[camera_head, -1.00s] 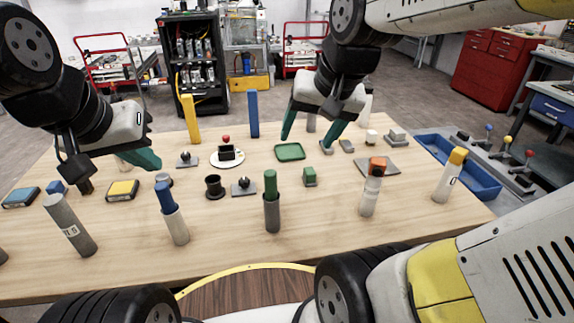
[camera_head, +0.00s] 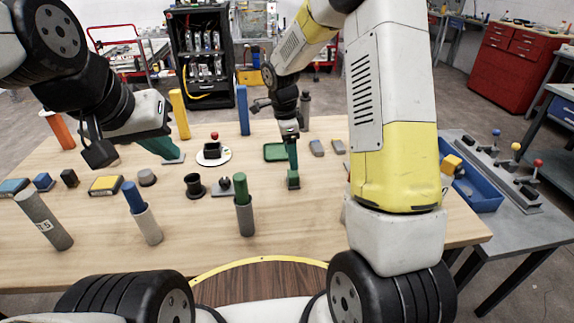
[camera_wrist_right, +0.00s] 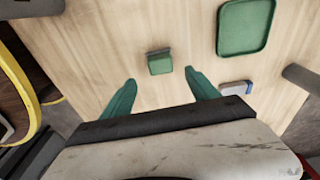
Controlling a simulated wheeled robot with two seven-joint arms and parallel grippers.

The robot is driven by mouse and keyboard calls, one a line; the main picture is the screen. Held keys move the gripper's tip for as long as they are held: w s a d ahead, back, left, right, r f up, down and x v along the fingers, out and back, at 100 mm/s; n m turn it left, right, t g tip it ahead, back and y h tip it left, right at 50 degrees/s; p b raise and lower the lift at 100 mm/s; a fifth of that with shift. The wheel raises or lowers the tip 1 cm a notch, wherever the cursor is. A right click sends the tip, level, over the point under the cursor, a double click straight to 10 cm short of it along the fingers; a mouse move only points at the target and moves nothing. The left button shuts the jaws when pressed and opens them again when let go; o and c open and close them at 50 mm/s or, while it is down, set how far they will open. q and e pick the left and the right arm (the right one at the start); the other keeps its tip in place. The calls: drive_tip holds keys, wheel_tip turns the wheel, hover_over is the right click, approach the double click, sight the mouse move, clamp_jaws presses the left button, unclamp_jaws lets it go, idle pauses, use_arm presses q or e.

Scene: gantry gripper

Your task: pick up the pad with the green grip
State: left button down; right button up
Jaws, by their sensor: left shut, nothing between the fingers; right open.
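The pad with the green grip (camera_head: 293,183) is a small green block on a grey base, standing on the table right of the middle. In the right wrist view the pad (camera_wrist_right: 160,64) lies just beyond and between the fingertips. My right gripper (camera_head: 290,148) points down over the pad; its green fingers are open in the wrist view (camera_wrist_right: 160,82), and no contact with the pad shows. My left gripper (camera_head: 170,152) is shut and empty, above the table at the left.
A green tray (camera_head: 271,152) lies behind the pad. A green rod in a grey tube (camera_head: 244,216) stands front left of it. A black cup (camera_head: 194,187) and a grey knobbed piece (camera_head: 223,188) stand further left. My right arm hides the table's right part.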

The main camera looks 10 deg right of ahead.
sight(293, 174)
drive_tip(key=shift+w+f, duration=0.15)
drive_tip(key=shift+f, duration=0.3)
drive_tip(key=f, duration=0.5)
drive_tip(key=d+f, duration=0.1)
drive_tip(key=f, duration=0.1)
drive_tip(key=shift+f, duration=0.3)
drive_tip(key=shift+a, duration=0.1)
drive_tip(key=c, duration=1.5)
drive_tip(key=shift+o, duration=0.2)
wheel_tip(293, 174, up, 10)
drive_tip(key=shift+r, duration=0.1)
